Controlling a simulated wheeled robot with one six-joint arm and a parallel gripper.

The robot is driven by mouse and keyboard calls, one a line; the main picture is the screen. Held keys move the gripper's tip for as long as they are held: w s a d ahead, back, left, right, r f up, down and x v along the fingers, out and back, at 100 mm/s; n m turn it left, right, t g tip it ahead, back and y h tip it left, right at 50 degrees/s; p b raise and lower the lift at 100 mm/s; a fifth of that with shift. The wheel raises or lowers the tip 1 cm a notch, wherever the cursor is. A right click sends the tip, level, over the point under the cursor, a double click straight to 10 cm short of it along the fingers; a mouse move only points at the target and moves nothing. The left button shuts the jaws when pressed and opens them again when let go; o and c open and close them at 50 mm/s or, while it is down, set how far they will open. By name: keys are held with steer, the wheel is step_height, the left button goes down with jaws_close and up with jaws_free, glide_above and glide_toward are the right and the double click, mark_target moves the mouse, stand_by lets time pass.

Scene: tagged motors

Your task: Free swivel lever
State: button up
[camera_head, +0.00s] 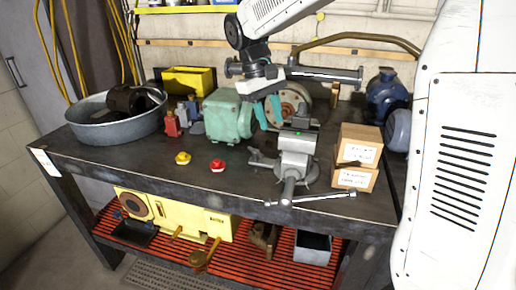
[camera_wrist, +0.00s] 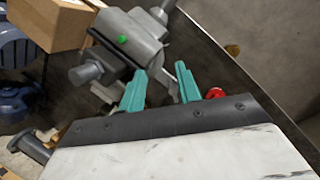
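The grey bench vise (camera_head: 297,150), with a green dot on top, stands on the bench near its front edge. Its long screw handle (camera_head: 310,200) hangs over that edge. A small grey lever-like part (camera_head: 262,161) sticks out left of the vise base; I cannot tell for sure that it is the swivel lever. My gripper (camera_head: 268,112) has teal fingers pointing down, above the bench and to the upper left of the vise. In the wrist view my gripper (camera_wrist: 162,78) is open, its fingers apart with nothing clearly held. The vise (camera_wrist: 130,38) shows just beyond the left finger.
A green motor (camera_head: 229,117) stands left of the gripper. Red (camera_head: 217,166) and yellow (camera_head: 182,158) knobs lie on the bench. Two cardboard boxes (camera_head: 358,150) are stacked right of the vise. A metal tub (camera_head: 112,120) is at left.

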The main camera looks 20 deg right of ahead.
steer(key=n+g+h, duration=0.1)
glide_toward(258, 153)
steer(key=x, duration=0.8)
steer(key=shift+s+d, duration=0.25)
jaws_close()
